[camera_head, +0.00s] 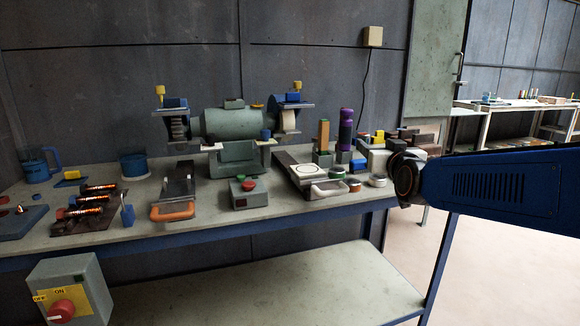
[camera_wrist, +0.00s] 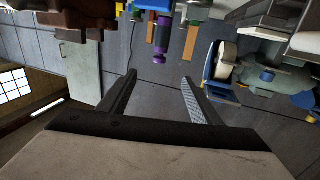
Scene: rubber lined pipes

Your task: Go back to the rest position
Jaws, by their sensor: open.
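My gripper (camera_wrist: 159,80) shows in the wrist view with its two dark fingers spread apart and nothing between them. Behind the gap is grey wall. The wrist view is upside down, so bench items hang from its top edge, among them a purple-and-black cylinder (camera_wrist: 161,38) and the bench grinder (camera_wrist: 268,75). In the head view my blue arm comes in from the right, its round joint near the bench's right end. My fingers cannot be made out there.
The workbench (camera_head: 330,207) carries the grinder (camera_head: 222,125), a tray with an orange handle (camera_head: 172,212), a button box (camera_head: 248,192) and a purple cylinder (camera_head: 345,130). A switch box (camera_head: 85,290) with a red knob stands at front left. Floor right of the bench is clear.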

